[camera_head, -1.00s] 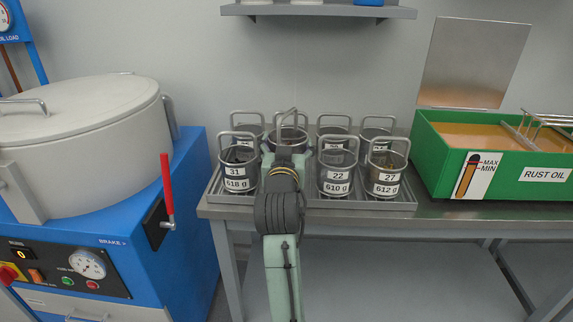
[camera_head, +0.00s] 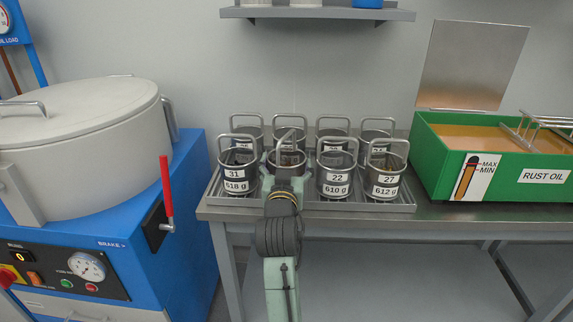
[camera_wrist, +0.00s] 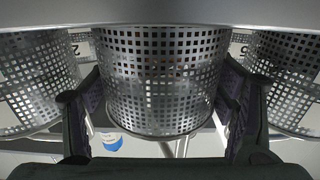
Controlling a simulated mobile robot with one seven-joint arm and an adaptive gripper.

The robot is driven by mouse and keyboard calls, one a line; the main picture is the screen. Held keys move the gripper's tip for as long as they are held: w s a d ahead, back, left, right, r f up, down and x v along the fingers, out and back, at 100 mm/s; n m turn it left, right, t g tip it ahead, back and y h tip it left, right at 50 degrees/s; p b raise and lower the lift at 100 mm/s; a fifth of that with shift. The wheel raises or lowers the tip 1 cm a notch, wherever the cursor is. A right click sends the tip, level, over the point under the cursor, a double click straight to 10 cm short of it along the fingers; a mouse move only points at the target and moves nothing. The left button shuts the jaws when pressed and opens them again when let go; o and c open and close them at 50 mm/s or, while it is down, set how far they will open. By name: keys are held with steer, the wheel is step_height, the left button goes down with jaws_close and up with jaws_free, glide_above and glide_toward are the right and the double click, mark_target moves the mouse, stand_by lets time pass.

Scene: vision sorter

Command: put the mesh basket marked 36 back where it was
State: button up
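My gripper (camera_head: 287,176) is at the front row of the drip tray (camera_head: 215,190). A mesh basket (camera_head: 287,158) is between its fingers, between the baskets marked 31 and 22. In the wrist view the mesh basket (camera_wrist: 160,80) fills the middle, with a finger pad close against each side, and the gripper (camera_wrist: 160,105) appears shut on it. My arm hides its label, so I cannot read 36. Its handle looks turned compared with its neighbours'. Its base is hidden, so I cannot tell whether it rests on the tray.
Baskets marked 31 (camera_head: 238,172), 22 (camera_head: 337,177) and 27 (camera_head: 384,179) stand close by, with several more behind. A green rust oil tank (camera_head: 440,150) is on the right, a blue machine with a round lid (camera_head: 80,105) on the left. A shelf (camera_head: 320,13) hangs above.

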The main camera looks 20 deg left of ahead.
steer(key=shift+o, duration=1.2)
steer(key=shift+r, duration=0.15)
steer(key=v, duration=0.3)
steer(key=p+v, duration=0.1)
steer(key=v, duration=0.2)
steer(key=r+v, duration=0.1)
steer(key=v, duration=0.2)
steer(key=shift+s, duration=0.1)
steer(key=s+p, duration=0.1)
steer(key=p, duration=0.5)
steer(key=s+p, duration=0.1)
steer(key=p, duration=0.3)
steer(key=shift+s+d+f, duration=0.35)
steer(key=shift+d, duration=0.05)
